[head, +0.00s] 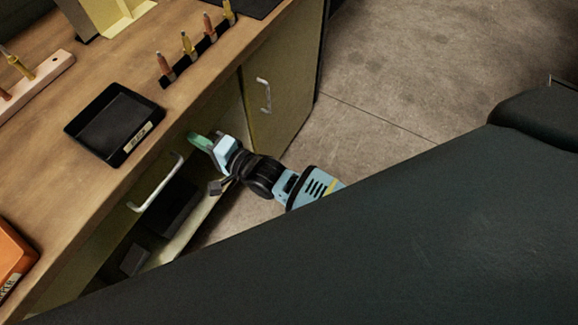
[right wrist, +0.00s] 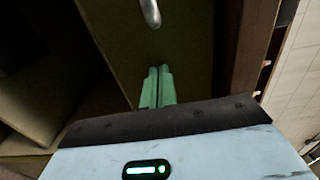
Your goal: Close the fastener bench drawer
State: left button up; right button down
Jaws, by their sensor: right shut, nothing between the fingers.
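The fastener bench drawer (head: 193,228) stands pulled out below the bench top in the head view, with dark bins inside. A pale bar handle (head: 157,183) shows above the opening, on the bench front. My right gripper (head: 198,142) is at the far end of the drawer opening, close under the bench top edge. Its green fingers are together and empty in the right wrist view (right wrist: 158,85), pointing at a dark olive panel (right wrist: 125,50). I cannot tell whether they touch it. My left gripper is out of view.
A cabinet door with a handle (head: 264,95) lies beyond my right gripper. Bare floor (head: 400,75) lies to the right.

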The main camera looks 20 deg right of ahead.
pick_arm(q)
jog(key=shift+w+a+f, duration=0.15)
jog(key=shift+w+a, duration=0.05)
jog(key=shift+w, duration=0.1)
pick_arm(e)
jog(key=shift+x, duration=0.9)
jog(key=shift+r, duration=0.35)
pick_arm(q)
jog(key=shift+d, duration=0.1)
pick_arm(e)
jog(key=shift+s, duration=0.1)
